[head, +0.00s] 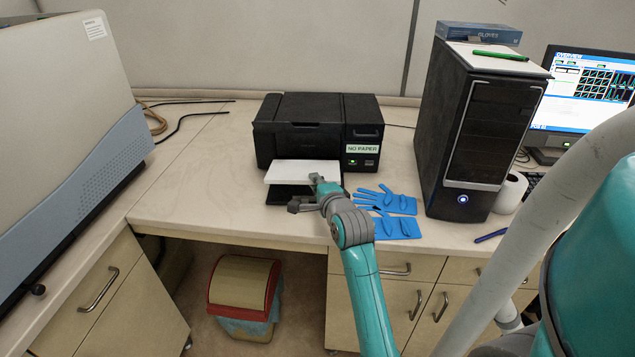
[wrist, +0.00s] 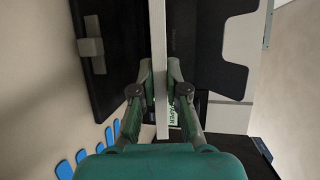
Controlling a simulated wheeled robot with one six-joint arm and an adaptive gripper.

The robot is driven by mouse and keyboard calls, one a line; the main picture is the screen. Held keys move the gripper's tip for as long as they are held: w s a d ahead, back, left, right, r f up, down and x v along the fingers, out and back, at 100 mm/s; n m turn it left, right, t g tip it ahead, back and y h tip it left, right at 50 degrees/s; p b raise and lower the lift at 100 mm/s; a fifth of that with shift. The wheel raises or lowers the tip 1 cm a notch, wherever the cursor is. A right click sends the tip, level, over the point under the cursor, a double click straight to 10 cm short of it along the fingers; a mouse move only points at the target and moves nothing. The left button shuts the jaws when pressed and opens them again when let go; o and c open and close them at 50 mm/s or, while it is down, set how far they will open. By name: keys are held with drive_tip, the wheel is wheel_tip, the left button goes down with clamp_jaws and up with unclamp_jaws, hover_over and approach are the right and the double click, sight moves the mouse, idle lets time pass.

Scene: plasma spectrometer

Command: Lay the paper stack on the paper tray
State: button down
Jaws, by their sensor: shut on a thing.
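The white paper stack (head: 298,171) lies roughly flat in front of the black printer (head: 300,128). The black paper tray (head: 288,194) sticks out under it at the printer's front. My gripper (head: 313,190) is at the stack's near right edge and is shut on it. In the wrist view my gripper (wrist: 160,95) pinches the stack (wrist: 158,50), which shows edge-on as a thin white strip. A dark panel, apparently the tray (wrist: 103,55), is to its left there, with a gap between. The far edge of the stack is hard to make out.
Blue gloves (head: 392,212) lie right of the tray, close to my gripper. A black computer tower (head: 485,130) stands further right, and a large grey instrument (head: 65,120) at the left. The desk (head: 200,185) is clear left of the printer.

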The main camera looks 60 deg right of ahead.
drive_tip(key=shift+s+d, duration=0.1)
drive_tip(key=shift+d, duration=0.05)
drive_tip(key=shift+w+d+f, duration=0.2)
drive_tip(key=shift+d+f, duration=0.25)
drive_tip(key=shift+f, duration=0.05)
drive_tip(key=shift+w+d+f, duration=0.35)
drive_tip(key=shift+d+f, duration=0.25)
drive_tip(key=shift+f, duration=0.1)
drive_tip(key=shift+w+d+f, duration=0.3)
drive_tip(key=shift+d+f, duration=0.3)
drive_tip(key=shift+f, duration=0.1)
drive_tip(key=shift+w+d+f, duration=0.25)
drive_tip(key=shift+d+f, duration=0.25)
drive_tip(key=shift+f, duration=0.2)
drive_tip(key=shift+w+d+f, duration=0.25)
drive_tip(key=shift+d+f, duration=0.2)
drive_tip(key=shift+f, duration=0.2)
